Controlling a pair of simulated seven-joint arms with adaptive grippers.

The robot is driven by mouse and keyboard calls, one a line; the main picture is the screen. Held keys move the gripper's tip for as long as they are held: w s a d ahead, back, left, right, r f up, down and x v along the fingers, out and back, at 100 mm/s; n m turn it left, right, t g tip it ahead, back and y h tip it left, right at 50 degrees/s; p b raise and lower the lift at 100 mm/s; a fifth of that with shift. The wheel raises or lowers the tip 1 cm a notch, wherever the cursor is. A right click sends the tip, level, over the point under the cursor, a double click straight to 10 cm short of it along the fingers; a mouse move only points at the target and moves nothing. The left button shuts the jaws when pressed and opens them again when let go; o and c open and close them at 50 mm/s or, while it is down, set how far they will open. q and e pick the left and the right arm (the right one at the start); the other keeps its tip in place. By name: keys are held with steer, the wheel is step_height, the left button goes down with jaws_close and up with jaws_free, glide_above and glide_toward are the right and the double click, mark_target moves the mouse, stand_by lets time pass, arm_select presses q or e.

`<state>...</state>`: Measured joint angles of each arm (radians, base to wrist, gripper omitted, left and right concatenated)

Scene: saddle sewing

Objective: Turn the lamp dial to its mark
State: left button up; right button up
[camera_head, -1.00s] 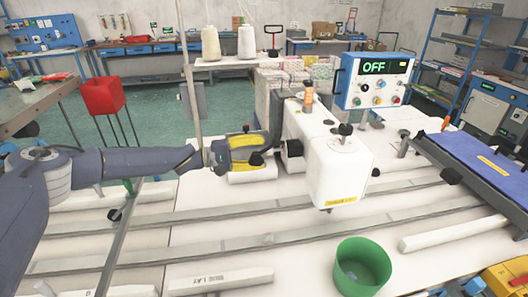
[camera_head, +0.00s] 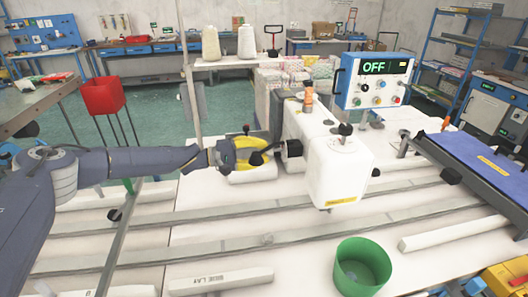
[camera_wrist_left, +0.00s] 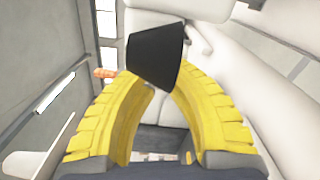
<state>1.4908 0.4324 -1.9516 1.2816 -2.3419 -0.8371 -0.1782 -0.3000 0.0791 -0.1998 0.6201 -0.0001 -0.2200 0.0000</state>
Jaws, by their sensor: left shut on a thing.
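The white sewing machine (camera_head: 338,165) stands on the bench, with a dark dial (camera_head: 291,148) on its left end. My left gripper (camera_head: 277,151) reaches in from the left, its yellow fingers at this dial. In the left wrist view the fingers (camera_wrist_left: 158,82) close around the black dial (camera_wrist_left: 155,55), which sits between their tips. The dial's mark cannot be made out. My right gripper is not in view.
A control box (camera_head: 374,81) reading OFF stands behind the machine. A green bowl (camera_head: 362,268) is at the front, and a blue pad (camera_head: 485,160) lies on the right. Pale rails (camera_head: 235,222) cross the bench. An orange-topped post (camera_head: 308,96) rises from the machine.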

arm_select(q)
jaws_close()
steer(key=shift+m, duration=0.7)
steer(key=o, duration=1.1)
jaws_free()
steer(key=shift+c, duration=0.2)
steer(key=s+a, duration=0.1)
steer(key=a, duration=1.1)
steer(key=shift+s, duration=0.15)
